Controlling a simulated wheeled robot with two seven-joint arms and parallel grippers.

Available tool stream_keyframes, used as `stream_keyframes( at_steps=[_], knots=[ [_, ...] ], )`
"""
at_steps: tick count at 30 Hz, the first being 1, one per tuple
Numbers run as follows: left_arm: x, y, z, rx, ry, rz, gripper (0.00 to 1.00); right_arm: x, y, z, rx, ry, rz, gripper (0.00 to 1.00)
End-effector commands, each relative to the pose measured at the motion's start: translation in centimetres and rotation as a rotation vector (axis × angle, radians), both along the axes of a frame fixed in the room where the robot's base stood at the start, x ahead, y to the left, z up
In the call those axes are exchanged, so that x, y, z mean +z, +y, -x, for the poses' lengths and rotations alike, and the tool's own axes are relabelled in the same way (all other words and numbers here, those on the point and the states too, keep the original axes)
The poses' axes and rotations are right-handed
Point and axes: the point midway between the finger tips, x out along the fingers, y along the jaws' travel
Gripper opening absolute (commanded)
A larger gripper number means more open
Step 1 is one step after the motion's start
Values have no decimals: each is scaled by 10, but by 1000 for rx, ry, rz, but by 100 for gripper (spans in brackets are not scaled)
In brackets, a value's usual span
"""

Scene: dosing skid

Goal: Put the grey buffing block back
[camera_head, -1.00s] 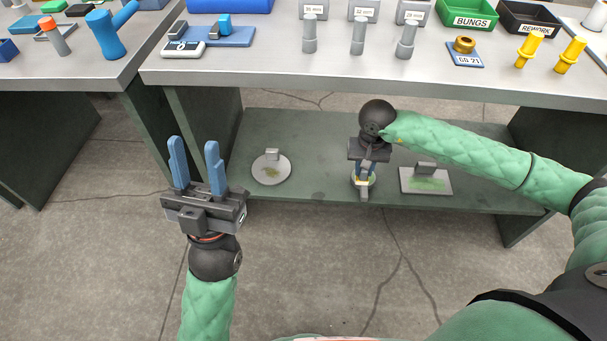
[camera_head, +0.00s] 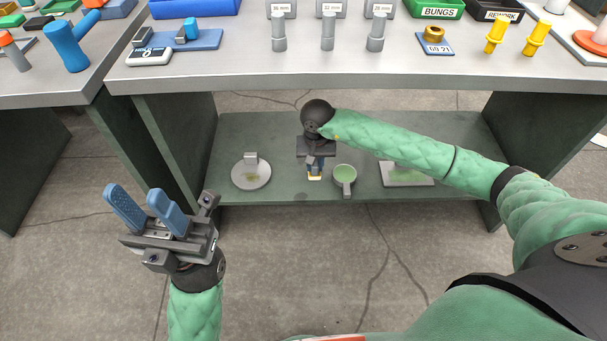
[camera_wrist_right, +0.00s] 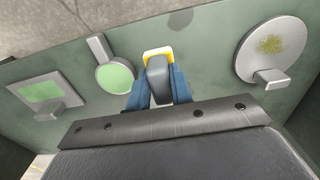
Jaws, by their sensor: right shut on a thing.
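My right gripper (camera_head: 314,162) is low over the shelf under the bench. In the right wrist view its blue fingers (camera_wrist_right: 158,92) are shut on a grey block (camera_wrist_right: 158,78) with a yellow-and-white base, which I take as the grey buffing block. I cannot tell whether the block touches the shelf. My left gripper (camera_head: 147,210) is open and empty, in front of the bench at the left.
On the shelf (camera_head: 280,190) are a round grey plate (camera_head: 251,178), a green-faced round piece with a handle (camera_head: 345,174), and a rectangular plate (camera_head: 407,176). The bare shelf between the round plate and my right gripper is free. The bench top (camera_head: 240,72) overhangs above.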

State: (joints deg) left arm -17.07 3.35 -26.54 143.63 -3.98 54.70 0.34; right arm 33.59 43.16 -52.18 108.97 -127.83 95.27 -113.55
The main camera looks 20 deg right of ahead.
Motion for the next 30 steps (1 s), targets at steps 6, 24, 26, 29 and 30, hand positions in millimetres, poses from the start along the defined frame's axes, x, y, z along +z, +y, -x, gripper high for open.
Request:
stream_keyframes(
  at_steps=[6, 24, 26, 29, 30],
  knots=[
    [-4, -1, -1, -12, 0, 5, 36, -18, 23, -18, -1, 1, 0, 0],
    [-7, -6, -1, -48, -11, 21, 36, -63, 29, -22, 0, 2, 0, 0],
    [-6, -6, -1, -48, -13, 22, 36, -63, 29, -23, 0, 1, 1, 0],
    [-6, -6, -2, -47, -12, 23, 36, -62, 29, -23, 0, 0, 1, 0],
    [-6, -6, -2, -46, -11, 22, 36, -62, 29, -23, 0, 1, 1, 0]
  ],
)
